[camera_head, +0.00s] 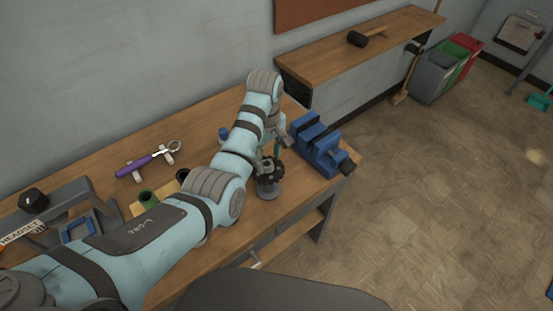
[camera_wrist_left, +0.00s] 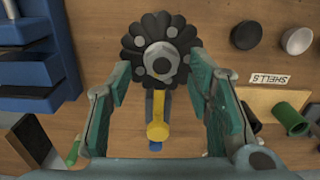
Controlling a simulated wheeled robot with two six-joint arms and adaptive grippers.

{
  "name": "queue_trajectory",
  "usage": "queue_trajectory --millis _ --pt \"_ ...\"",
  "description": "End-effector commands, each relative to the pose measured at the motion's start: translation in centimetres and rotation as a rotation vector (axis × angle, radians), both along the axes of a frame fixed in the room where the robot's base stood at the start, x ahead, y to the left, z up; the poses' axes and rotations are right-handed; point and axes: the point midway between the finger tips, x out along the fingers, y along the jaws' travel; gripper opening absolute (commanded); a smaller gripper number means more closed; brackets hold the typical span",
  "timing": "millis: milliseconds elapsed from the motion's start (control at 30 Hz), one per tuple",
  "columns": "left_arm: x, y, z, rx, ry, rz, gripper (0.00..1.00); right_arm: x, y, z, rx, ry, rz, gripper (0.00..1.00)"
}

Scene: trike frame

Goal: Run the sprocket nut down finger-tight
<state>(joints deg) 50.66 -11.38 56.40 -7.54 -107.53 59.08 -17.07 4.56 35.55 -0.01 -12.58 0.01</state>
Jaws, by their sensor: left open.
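A black, scalloped sprocket (camera_wrist_left: 133,48) with a light round hub and nut (camera_wrist_left: 160,58) at its middle shows in the left wrist view. In the head view a dark part (camera_head: 268,172), probably the same sprocket, sits on a round grey base (camera_head: 268,193) near the bench's front edge. My left gripper (camera_wrist_left: 158,72) is open, its fingers apart on either side of the sprocket's lower part. I cannot tell whether they touch it. In the head view the left gripper (camera_head: 272,152) is partly hidden by its own wrist. My right gripper is out of view.
A blue vise (camera_head: 322,150) stands close to the right of the sprocket. A yellow and blue part (camera_wrist_left: 157,131) lies below the hub in the wrist view. A green cup (camera_head: 148,198), purple-handled tool (camera_head: 140,165) and grey headset frame (camera_head: 75,195) are left. The bench (camera_head: 110,158) is partly clear.

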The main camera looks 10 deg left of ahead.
Motion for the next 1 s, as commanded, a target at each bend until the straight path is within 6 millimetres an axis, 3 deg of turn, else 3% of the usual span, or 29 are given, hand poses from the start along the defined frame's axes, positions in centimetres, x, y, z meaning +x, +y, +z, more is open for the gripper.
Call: queue_trajectory --millis 167,433,733,1000 --pt "-0.2 0.7 -1.8 0.001 -0.001 0.013 0.47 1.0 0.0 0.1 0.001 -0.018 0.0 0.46" --pt "-0.2 0.7 -2.1 0.0 -0.001 0.015 0.47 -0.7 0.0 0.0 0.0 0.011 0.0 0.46" --pt "-0.2 0.7 -2.1 0.0 -0.001 0.014 0.0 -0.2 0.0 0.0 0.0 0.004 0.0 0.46" --pt "-0.2 0.8 -2.1 0.0 -0.001 -0.006 0.0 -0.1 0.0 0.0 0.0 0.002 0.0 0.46"
